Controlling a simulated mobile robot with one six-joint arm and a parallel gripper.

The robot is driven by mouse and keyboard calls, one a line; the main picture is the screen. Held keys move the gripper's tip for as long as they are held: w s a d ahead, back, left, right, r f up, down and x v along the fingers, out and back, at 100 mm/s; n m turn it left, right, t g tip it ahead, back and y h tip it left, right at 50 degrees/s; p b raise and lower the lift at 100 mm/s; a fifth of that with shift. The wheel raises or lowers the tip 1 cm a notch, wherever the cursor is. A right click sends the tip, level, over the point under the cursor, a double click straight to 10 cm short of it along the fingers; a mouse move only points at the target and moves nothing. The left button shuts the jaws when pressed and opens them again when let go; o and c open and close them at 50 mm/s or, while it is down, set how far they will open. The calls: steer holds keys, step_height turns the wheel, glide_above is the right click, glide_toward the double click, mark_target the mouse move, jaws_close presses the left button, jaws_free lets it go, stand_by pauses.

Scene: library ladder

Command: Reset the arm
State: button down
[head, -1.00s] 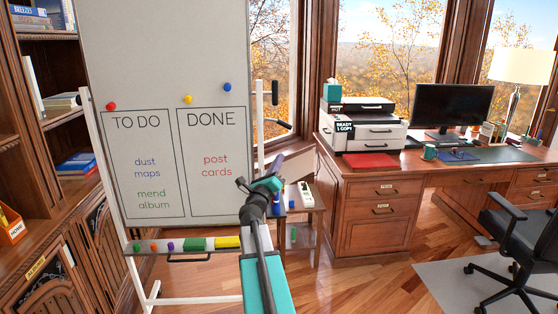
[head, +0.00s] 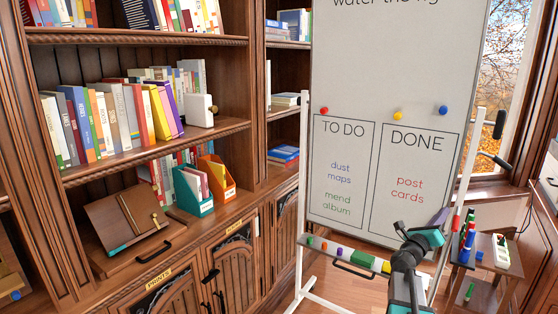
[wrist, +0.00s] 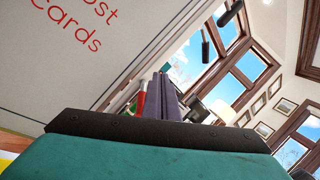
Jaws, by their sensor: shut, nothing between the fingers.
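My gripper (head: 440,217) is at the lower right of the head view, in front of the whiteboard's (head: 345,85) lower right part. Its narrow purple-grey fingers show in the wrist view (wrist: 168,103), close together and empty. My teal and black arm rises from the bottom edge of the head view. In the wrist view the whiteboard (wrist: 60,75) with red "post cards" writing fills the upper left. I cannot tell the exact gap between gripper and board.
The tray (head: 340,262) under the board holds magnets and erasers. A small side table (head: 485,275) with markers stands right of my arm. A bookcase (head: 150,140) fills the left, with a teal file holder (head: 195,195) and an orange one (head: 222,180). Little floor shows.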

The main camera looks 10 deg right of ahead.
steer(key=w+a+f+y, duration=0.2)
steer(key=a+f, duration=0.5)
steer(key=f, duration=0.3)
steer(key=w+a+f+y, duration=0.25)
steer(key=a+f, duration=0.45)
steer(key=f, duration=0.4)
steer(key=s+a+f+m+g+y, duration=0.2)
steer(key=s+a+f+m, duration=0.15)
steer(key=a+f, duration=0.45)
steer(key=s+a+f+m+g+y, duration=0.1)
steer(key=s+a+f+m, duration=0.3)
steer(key=f, duration=0.8)
steer(key=s+a+f+m+g+y, duration=0.35)
steer(key=s+a+f, duration=0.4)
steer(key=s, duration=0.25)
steer(key=s+a+f+m+g+y, duration=0.25)
steer(key=s+a+f+m, duration=0.25)
steer(key=s+a+f, duration=0.3)
steer(key=s+a+f+m+g+y, duration=0.3)
steer(key=s+a+m+g+y, duration=0.2)
steer(key=s+a+m, duration=0.8)
steer(key=shift+s+a+m+y+p, duration=0.35)
steer(key=shift+s+m, duration=0.45)
steer(key=shift+s, duration=0.3)
